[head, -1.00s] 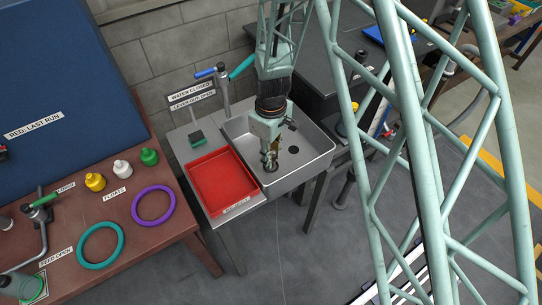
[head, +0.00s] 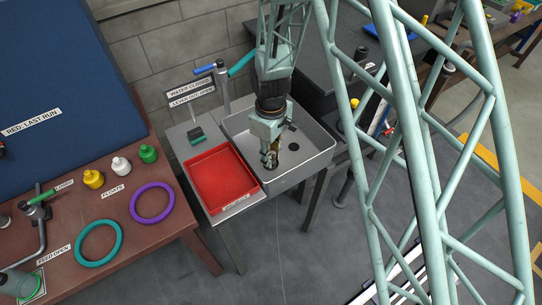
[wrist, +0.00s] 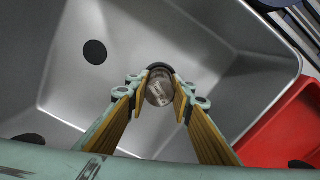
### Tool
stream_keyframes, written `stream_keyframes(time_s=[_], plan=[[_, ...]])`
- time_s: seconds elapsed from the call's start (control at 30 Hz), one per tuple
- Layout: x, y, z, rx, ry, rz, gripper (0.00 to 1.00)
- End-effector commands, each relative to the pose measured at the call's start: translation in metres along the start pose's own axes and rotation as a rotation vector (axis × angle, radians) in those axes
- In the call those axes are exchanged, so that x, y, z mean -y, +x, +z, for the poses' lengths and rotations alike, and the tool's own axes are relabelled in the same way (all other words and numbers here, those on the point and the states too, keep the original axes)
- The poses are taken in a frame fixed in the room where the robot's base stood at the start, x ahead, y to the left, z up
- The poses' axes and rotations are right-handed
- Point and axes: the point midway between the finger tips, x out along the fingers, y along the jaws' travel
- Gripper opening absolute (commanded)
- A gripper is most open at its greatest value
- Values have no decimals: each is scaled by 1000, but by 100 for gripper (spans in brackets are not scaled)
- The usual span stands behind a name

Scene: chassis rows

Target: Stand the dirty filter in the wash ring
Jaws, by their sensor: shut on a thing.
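My gripper (head: 269,157) points down into the metal sink (head: 318,165). In the wrist view my gripper (wrist: 161,97) is shut on the dirty filter (wrist: 159,92), a small round brownish-grey piece seen end-on, with a pale label mark. A dark curved rim (wrist: 160,68), which may be the wash ring, borders the filter's far side. I cannot tell whether the filter is inside it, touching it or above it. In the head view the gripper hides most of the filter.
A red tray (head: 222,178) stands left of the sink. A tap with a blue lever (head: 206,69) rises behind. The sink's dark drain (head: 294,147) is right of the gripper. Teal (head: 99,243) and purple (head: 153,202) rings lie on the brown table.

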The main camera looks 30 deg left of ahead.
Motion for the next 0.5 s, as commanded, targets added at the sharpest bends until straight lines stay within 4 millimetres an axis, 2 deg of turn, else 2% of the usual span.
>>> stream_keyframes(time_s=[0.1, 0.13, 0.3, 0.5], plan=[[0, 3, 0, 0, 0, 0, 11], [0, 2, 0, 0, 0, 0, 23], [0, 2, 0, 0, 0, 0, 37], [0, 2, 0, 0, 0, 0, 37]])
